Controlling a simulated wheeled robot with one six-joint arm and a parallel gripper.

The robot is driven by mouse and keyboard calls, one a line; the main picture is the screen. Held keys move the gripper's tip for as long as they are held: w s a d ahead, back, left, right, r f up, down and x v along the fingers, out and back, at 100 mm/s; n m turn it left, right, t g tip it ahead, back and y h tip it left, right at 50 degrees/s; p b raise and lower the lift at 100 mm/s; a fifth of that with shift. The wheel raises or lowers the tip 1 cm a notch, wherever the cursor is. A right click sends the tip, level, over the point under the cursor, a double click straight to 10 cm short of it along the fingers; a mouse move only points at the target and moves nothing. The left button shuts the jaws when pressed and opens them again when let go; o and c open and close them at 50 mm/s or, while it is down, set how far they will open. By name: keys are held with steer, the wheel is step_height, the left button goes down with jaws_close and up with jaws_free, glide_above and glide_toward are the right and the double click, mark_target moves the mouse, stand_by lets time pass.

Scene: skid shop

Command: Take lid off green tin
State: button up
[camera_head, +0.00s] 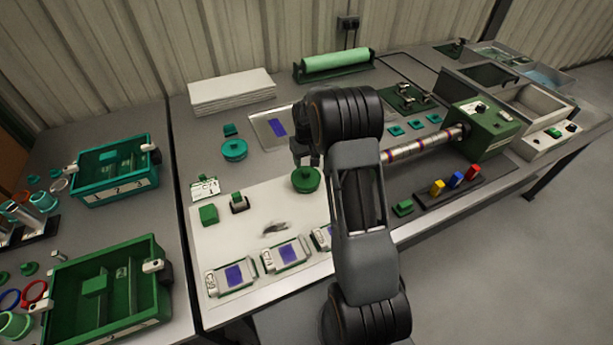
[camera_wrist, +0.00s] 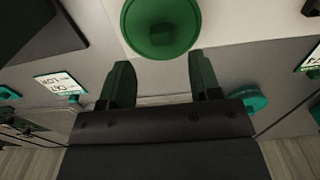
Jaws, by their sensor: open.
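The green tin (camera_head: 306,180) stands on the white sheet on the bench, with a round green lid and a small knob on top. In the wrist view the round green tin (camera_wrist: 160,28) is at the top middle, seen from above, just beyond the fingertips. My gripper (camera_wrist: 161,75) is open, with two dark green fingers apart and nothing between them. In the head view my gripper (camera_head: 306,152) is just behind the tin, partly hidden by my arm. I cannot tell its exact height above the tin.
A teal tin (camera_head: 234,150) stands to the left behind. Green blocks (camera_head: 208,214) and several labelled pouches (camera_head: 231,278) lie nearby. A shaft (camera_head: 425,144) and a rack of coloured blocks (camera_head: 455,183) are to the right. Two bins (camera_head: 113,192) stand left.

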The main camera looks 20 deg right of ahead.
mark_target(306, 172)
steer(key=shift+w+f+p, duration=0.1)
steer(key=shift+f+p, duration=0.3)
steer(key=shift+f, duration=2.55)
steer(key=c, duration=1)
steer(key=shift+r, duration=0.15)
